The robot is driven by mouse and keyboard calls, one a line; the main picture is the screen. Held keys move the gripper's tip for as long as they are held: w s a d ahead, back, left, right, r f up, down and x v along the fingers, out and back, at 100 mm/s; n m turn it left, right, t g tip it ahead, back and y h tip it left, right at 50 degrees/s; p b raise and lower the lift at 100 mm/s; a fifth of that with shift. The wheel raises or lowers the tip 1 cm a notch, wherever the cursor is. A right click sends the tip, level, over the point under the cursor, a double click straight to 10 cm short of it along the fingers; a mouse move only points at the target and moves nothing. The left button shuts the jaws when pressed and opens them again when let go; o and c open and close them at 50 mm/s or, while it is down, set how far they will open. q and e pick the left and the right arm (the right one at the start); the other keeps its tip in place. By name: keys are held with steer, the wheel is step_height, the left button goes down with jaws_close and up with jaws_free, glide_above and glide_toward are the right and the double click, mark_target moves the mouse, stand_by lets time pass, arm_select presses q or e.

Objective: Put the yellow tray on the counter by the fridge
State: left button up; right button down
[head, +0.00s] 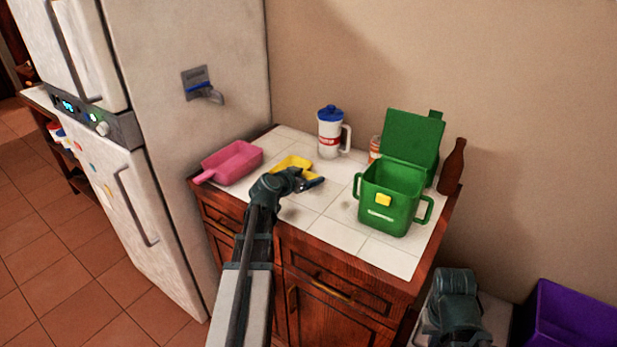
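The yellow tray (291,162) lies on the white tiled counter (318,228), next to the fridge (205,45). It is near the back of the counter, right of a pink scoop-like tray (232,161). My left gripper (314,184) is at the near right side of the yellow tray and hides part of it. I cannot tell whether its fingers are open or touch the tray. My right gripper (456,318) is low at the right, off the counter's front right corner; its fingers do not show clearly.
A green bin (392,192) with its lid raised stands at the counter's right. Behind are a white jug with a blue lid (329,134), an orange container (375,147) and a brown bottle (453,166). A purple crate (570,318) is at lower right. The counter's front tiles are clear.

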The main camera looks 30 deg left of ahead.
arm_select(q)
steer(key=shift+o, duration=0.8)
steer(key=shift+r, duration=0.15)
steer(key=p+v, duration=0.4)
steer(key=v, duration=0.8)
steer(key=shift+a+p, duration=0.1)
steer(key=shift+p, duration=0.25)
